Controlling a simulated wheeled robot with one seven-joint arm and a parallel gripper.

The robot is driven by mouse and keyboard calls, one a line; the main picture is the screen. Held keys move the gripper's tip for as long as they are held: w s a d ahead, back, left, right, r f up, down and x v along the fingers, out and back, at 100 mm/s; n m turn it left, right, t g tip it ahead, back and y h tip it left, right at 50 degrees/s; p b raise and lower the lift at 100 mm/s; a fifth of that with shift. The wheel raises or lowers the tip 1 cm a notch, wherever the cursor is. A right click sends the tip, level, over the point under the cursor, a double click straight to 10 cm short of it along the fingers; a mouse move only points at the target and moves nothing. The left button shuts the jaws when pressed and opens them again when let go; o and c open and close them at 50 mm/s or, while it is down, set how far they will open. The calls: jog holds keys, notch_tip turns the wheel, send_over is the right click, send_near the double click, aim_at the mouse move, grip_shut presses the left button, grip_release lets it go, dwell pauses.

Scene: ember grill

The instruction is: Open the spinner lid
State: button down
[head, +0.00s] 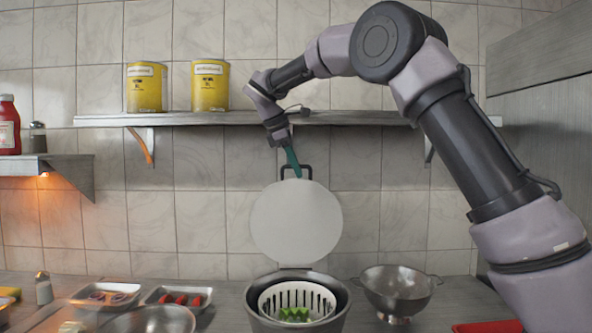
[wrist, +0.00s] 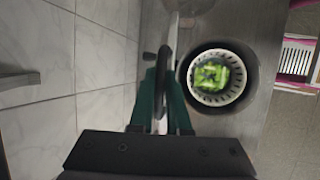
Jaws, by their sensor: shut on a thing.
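The spinner lid (head: 297,223) is a pale round disc standing upright, swung up at the back of the spinner. The spinner (head: 340,306) is a dark bowl on the counter, with a white slotted basket (head: 320,297) and green leaves (head: 295,314) inside. In the wrist view the basket (wrist: 240,88) and leaves (wrist: 208,75) show from above, uncovered. My gripper (head: 293,170) has green fingers and is shut on the dark lid handle (head: 309,170) at the lid's top edge. In the wrist view, my gripper (wrist: 162,78) has the lid edge-on between its fingers.
A metal colander (head: 397,291) stands right of the spinner. Trays (head: 106,294) and a metal bowl (head: 150,320) are to the left. A wall shelf (head: 220,118) with yellow cans (head: 146,88) runs close behind my wrist. A red item (head: 487,326) lies front right.

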jog(key=c, duration=0.9)
grip_release()
jog(key=v, duration=1.1)
jog(key=shift+d+f, duration=0.1)
